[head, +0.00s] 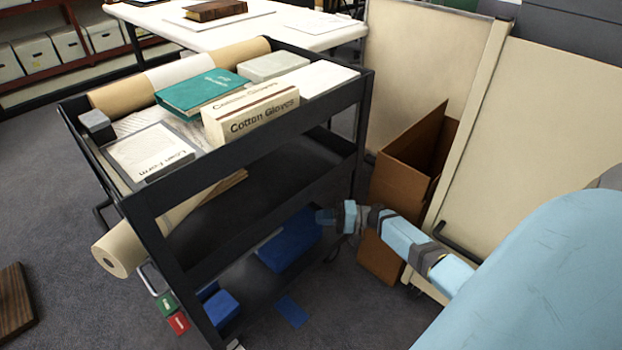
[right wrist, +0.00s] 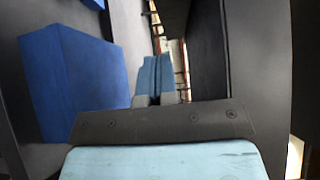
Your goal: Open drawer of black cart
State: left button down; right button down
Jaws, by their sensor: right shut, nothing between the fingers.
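The black cart (head: 255,160) stands in the middle of the head view, with a loaded top tray and open shelves below. I cannot make out a separate drawer front or handle on it. My right gripper (head: 326,216) is at the cart's near right side, low down, above a blue box (head: 290,240) on the bottom level. In the right wrist view its two blue fingers (right wrist: 155,77) are together with nothing between them. The blue box (right wrist: 75,85) shows left of them, and dark cart panels show to the right. I cannot tell whether the fingers touch the cart. My left gripper is out of view.
The top tray holds a cotton gloves box (head: 250,115), a teal book (head: 202,92) and a loan form (head: 150,153). A paper roll (head: 115,250) sticks out at left. An open cardboard box (head: 405,165) and cream panels (head: 545,120) crowd the right. Carpet at left is mostly clear.

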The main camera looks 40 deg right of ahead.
pick_arm(q)
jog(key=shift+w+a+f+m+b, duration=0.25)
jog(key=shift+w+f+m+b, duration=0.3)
jog(key=shift+b, duration=0.5)
pick_arm(e)
jog(key=w+a, duration=0.5)
jog(key=a, duration=0.5)
jog(key=shift+a, duration=0.15)
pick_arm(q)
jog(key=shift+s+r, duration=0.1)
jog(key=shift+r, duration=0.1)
